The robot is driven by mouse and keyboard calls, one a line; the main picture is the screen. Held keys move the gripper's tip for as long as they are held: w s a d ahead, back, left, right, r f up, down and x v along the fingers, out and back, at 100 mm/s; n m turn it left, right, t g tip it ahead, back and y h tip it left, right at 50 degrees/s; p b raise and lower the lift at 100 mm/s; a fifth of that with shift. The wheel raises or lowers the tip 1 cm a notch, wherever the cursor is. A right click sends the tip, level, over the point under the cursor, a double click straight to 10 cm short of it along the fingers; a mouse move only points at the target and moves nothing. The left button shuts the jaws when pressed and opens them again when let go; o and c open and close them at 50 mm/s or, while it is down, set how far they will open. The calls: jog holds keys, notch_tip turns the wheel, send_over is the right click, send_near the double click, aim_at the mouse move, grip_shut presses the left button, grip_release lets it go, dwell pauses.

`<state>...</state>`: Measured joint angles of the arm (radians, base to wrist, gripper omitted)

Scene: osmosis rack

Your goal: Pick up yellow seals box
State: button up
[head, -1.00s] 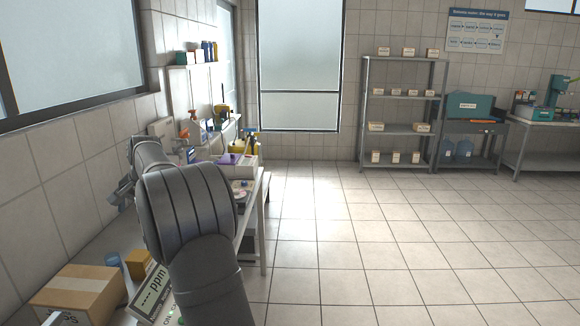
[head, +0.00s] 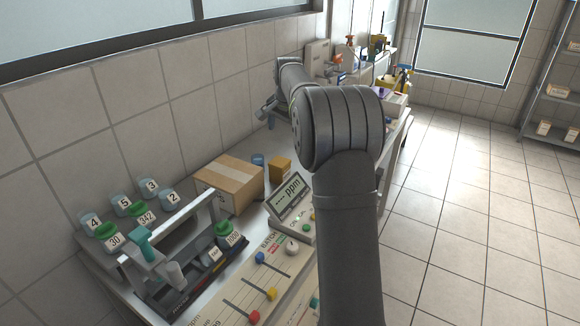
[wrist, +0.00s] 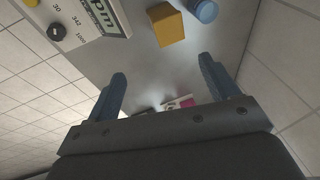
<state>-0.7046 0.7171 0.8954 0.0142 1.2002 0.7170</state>
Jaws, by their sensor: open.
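The yellow seals box (head: 280,168) is a small yellow-orange box on the bench, just right of a cardboard carton in the head view. In the wrist view the yellow box (wrist: 165,24) lies at the top centre, ahead of my gripper and apart from it. My gripper (wrist: 162,82) shows two blue fingers spread wide with nothing between them. In the head view my gripper (head: 266,110) is small and partly hidden behind my arm, above the bench near the wall.
A blue-capped container (wrist: 205,11) stands close beside the yellow box. The cardboard carton (head: 229,184) and the ppm meter (head: 292,203) flank it. A rack with numbered bottles (head: 170,235) stands nearer. Spray bottles (head: 350,52) stand at the bench's far end.

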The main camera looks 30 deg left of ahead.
aim_at(280, 169)
jog(key=s+a+f+t+h, duration=0.1)
jog(key=a+f+t+h, duration=0.1)
jog(key=a+f, duration=0.35)
jog(key=shift+h, duration=0.3)
jog(key=x, duration=1.6)
jog(key=shift+a+f, duration=0.2)
jog(key=shift+a, duration=0.1)
jog(key=c, duration=1)
jog(key=shift+c, duration=0.7)
jog(key=shift+r, duration=0.1)
